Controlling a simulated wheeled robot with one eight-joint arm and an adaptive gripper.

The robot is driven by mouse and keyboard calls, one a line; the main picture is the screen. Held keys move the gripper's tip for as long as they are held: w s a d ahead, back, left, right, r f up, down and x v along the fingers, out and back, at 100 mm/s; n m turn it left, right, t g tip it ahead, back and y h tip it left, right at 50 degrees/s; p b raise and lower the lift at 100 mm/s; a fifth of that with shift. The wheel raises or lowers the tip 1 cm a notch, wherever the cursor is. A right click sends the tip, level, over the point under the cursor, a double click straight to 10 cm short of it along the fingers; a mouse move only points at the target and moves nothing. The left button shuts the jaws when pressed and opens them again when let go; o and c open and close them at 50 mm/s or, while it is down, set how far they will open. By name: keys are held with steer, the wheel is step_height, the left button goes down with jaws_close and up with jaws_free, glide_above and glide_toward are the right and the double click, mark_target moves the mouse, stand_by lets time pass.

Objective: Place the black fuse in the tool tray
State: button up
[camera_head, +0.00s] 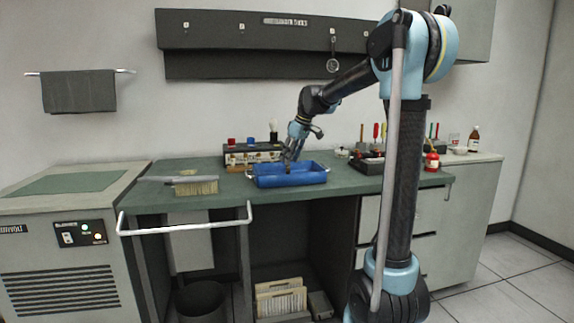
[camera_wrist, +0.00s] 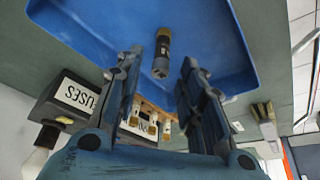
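The blue tool tray (camera_head: 290,180) sits on the green bench top, and its floor and walls fill the upper part of the wrist view (camera_wrist: 90,22). The black fuse (camera_wrist: 162,48), a small cylinder with a brassy band and a grey end, shows against the tray floor, between and beyond my fingertips. My gripper (camera_wrist: 162,65) is open, with a clear gap between each finger and the fuse. In the head view my gripper (camera_head: 290,155) points down over the tray. The fuse is hard to make out there.
A brush (camera_head: 196,186) lies left of the tray.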

steer(key=v, duration=0.8)
steer(key=shift+s+d+r, duration=0.15)
steer(key=shift+s+r, duration=0.1)
steer(key=shift+r, duration=0.1)
steer(key=s+d+f+m+h, duration=0.1)
steer(key=s+d+f+m, duration=0.2)
steer(key=s+d+f, duration=0.3)
steer(key=s+d+f+m+h, duration=0.1)
steer(key=s+d+f+m, duration=0.3)
steer(key=s+f, duration=1)
steer(key=s+d+f+m+h, duration=0.1)
steer(key=s+d+f+m, duration=0.2)
steer(key=s+d+f, duration=0.6)
steer(key=s+f, duration=0.1)
steer(key=s, duration=0.8)
steer(key=shift+d+m+h, duration=0.3)
steer(key=shift+d+m, duration=0.1)
steer(key=shift+f, duration=0.1)
